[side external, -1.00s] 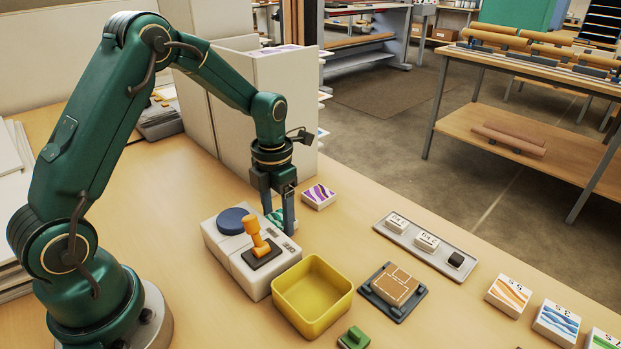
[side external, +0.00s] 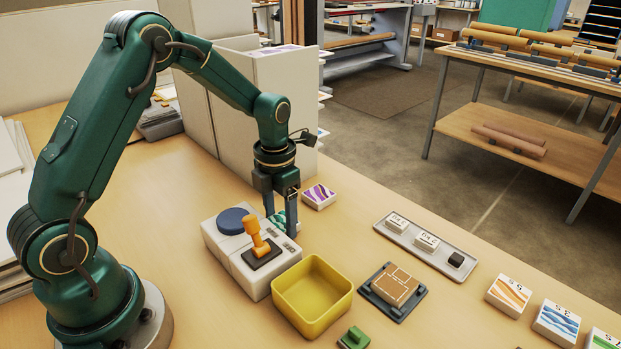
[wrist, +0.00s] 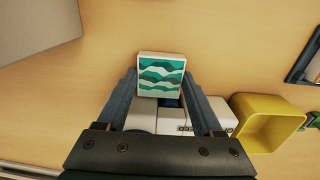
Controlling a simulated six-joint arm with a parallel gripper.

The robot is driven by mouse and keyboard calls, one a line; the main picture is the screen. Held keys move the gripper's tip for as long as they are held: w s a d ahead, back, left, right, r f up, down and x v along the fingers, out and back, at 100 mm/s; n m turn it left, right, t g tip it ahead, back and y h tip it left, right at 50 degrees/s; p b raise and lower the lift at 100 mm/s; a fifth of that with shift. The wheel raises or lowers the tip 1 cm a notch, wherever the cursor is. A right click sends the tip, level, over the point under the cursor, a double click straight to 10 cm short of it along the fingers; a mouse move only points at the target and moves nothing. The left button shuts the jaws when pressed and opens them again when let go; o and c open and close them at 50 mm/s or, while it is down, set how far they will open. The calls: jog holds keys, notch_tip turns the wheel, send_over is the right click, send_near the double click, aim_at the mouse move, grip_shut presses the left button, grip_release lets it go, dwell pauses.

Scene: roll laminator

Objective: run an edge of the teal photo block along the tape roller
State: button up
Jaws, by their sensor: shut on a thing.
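The teal photo block (wrist: 161,77), white-sided with teal and green wave bands, is held between the fingers of my gripper (side external: 283,214). In the wrist view its printed face shows between the fingertips. In the side view the block (side external: 277,219) is partly hidden by the fingers. It is at the back right end of a white machine (side external: 227,258) with a blue round part (side external: 232,221) on top. I cannot tell whether the block touches the machine. No part is clearly recognisable as the tape roller.
A purple-patterned block (side external: 319,196) lies just right of my gripper.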

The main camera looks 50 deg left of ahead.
aim_at(303, 238)
jog(key=shift+s+d, duration=0.1)
jog(key=shift+d, duration=2.05)
dwell(1.9)
jog(key=shift+w, duration=1.05)
notch_tip(303, 238, up, 7)
dwell(0.5)
